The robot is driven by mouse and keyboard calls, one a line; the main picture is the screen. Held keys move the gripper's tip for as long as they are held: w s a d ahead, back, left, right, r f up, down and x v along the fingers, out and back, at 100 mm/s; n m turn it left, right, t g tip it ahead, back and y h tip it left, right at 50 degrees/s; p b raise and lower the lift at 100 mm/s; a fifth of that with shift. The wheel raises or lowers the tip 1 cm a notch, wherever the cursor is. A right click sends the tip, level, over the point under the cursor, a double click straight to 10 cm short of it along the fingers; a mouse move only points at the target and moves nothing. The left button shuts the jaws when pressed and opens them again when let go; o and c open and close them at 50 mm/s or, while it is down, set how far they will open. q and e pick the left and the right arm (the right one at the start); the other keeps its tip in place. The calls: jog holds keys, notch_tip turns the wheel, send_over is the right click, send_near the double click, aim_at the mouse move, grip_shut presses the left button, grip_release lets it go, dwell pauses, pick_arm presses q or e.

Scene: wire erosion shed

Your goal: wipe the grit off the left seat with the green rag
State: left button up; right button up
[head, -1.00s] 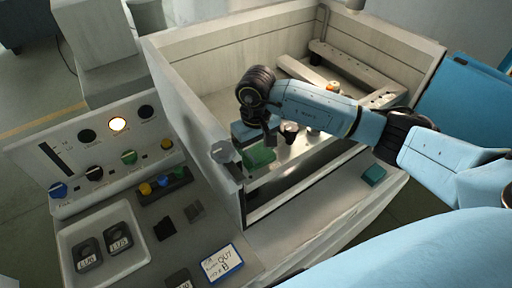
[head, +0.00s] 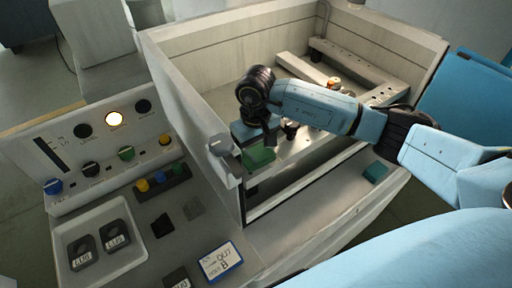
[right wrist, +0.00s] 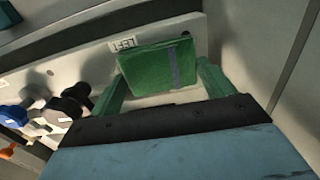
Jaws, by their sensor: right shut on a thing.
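My right gripper (head: 258,147) is shut on the green rag (head: 258,157), inside the front left corner of the open machine tank. In the right wrist view the folded rag (right wrist: 160,66), with a grey stripe, sits between the two green fingers. It is over or against a pale surface with a small label (right wrist: 123,44) that seems to read LEFT. The rag and gripper cover most of that spot, so I cannot make out the left seat's face or any grit, nor whether the rag touches it. My left gripper is not in view.
The tank's pale front left wall (head: 190,105) rises close beside the gripper. Dark clamps or knobs (right wrist: 68,105) stand near the rag. A control panel (head: 105,150), a tray (head: 138,262) with two dark blocks and a card (head: 221,262) lie left. A teal block (head: 375,172) rests on the front ledge.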

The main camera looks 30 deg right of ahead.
jog(key=shift+w+d+b, duration=0.15)
jog(key=shift+d+b, duration=0.35)
jog(key=shift+d, duration=0.45)
jog(key=shift+w+d+b, duration=0.15)
jog(key=shift+d+b, duration=0.3)
jog(key=shift+d, duration=0.5)
jog(key=shift+d+b, duration=0.3)
jog(key=shift+d, duration=0.05)
jog(key=shift+w+d+b, duration=0.15)
jog(key=shift+d+b, duration=0.55)
jog(key=shift+d, duration=0.25)
jog(key=shift+d+r, duration=0.1)
jog(key=shift+d, duration=0.1)
jog(key=shift+r+b, duration=0.1)
jog(key=shift+b, duration=0.25)
jog(key=shift+a, duration=0.2)
jog(key=shift+s+a+f+b, duration=0.1)
jog(key=shift+a+f+b, duration=0.1)
jog(key=shift+a, duration=0.45)
jog(key=shift+s+a+f+b, duration=0.1)
jog(key=shift+a+f+b, duration=0.1)
jog(key=shift+a, duration=0.4)
jog(key=shift+s+a+f+b, duration=0.1)
jog(key=shift+s+a+b, duration=0.1)
jog(key=shift+a, duration=0.8)
jog(key=shift+s+a+b, duration=0.2)
jog(key=shift+a, duration=0.8)
